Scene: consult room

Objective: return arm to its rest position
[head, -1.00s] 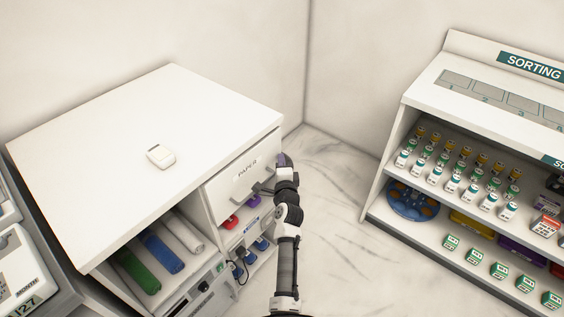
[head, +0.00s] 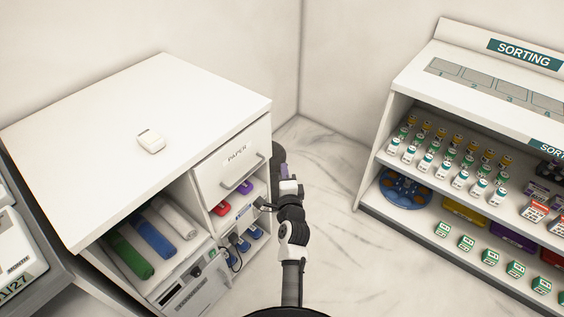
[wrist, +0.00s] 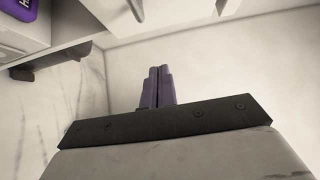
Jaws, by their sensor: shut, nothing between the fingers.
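My gripper (head: 264,204) is at the end of my arm, to the right of the white cabinet and below the drawer marked PAPER (head: 232,152). In the wrist view, the two purple-grey fingers of my gripper (wrist: 157,87) stand side by side, shut and empty. The drawer front looks closed, and its bar handle (head: 243,173) is clear of the gripper. The exact gap between gripper and cabinet is hard to judge in the head view.
The white cabinet (head: 145,95) holds rolled towels and small coloured items on open shelves; a small white device (head: 151,141) lies on top. A sorting shelf (head: 480,97) with bottles and boxes stands right. Marble floor (head: 325,170) between them is free.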

